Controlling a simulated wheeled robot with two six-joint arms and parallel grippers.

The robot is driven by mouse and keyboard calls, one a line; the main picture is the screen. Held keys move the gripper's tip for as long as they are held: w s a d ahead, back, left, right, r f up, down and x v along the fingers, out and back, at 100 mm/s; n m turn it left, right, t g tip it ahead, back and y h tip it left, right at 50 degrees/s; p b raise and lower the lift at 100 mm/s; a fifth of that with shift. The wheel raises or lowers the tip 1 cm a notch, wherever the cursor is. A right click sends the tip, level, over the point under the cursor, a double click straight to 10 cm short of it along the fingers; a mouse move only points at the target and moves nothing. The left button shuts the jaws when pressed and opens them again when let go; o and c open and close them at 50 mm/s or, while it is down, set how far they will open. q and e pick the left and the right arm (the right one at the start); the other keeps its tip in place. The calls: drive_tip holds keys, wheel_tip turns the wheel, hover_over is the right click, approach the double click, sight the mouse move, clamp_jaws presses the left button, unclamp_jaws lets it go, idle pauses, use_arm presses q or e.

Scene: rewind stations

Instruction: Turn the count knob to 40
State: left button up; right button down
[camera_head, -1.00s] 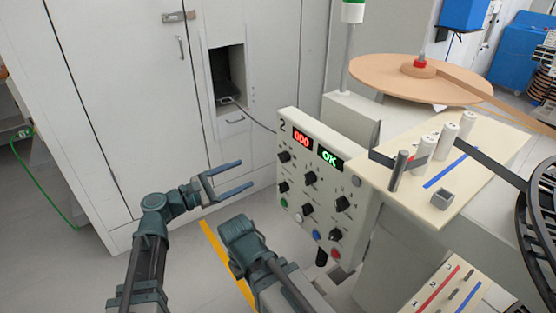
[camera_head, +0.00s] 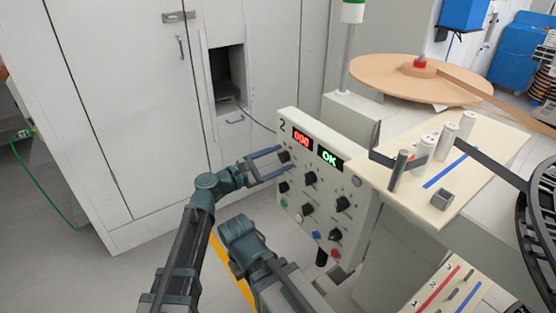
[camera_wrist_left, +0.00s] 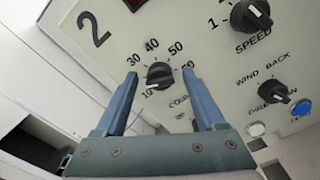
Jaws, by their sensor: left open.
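The count knob (camera_head: 284,157) is a small black knob at the upper left of the cream control panel (camera_head: 354,206), below the red "000" display (camera_head: 301,138). In the left wrist view the count knob (camera_wrist_left: 158,75) has printed numbers from 10 to 60 around it; its exact pointer setting is hard to read. My left gripper (camera_head: 285,159) is open at the panel, its fingers on either side of the knob. In the wrist view the left gripper (camera_wrist_left: 160,74) straddles the knob; contact cannot be told. My right gripper's fingers do not show.
The speed knob (camera_wrist_left: 251,15) and wind direction knob (camera_wrist_left: 273,90) sit beside the count knob. A green "OK" display (camera_head: 329,157) is lit. Behind the left arm stands a white cabinet (camera_head: 110,100). A reel (camera_head: 400,75) lies beyond the panel.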

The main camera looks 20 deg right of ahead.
use_arm(q)
clamp_jaws()
idle(0.3)
drive_tip(key=m, duration=0.4)
drive_tip(key=shift+m, duration=0.3)
drive_tip(key=m, duration=0.4)
drive_tip(key=shift+s+f+m, duration=0.1)
drive_tip(key=shift+m, duration=0.2)
drive_tip(key=shift+f+m, duration=0.1)
drive_tip(key=shift+m, duration=4.2)
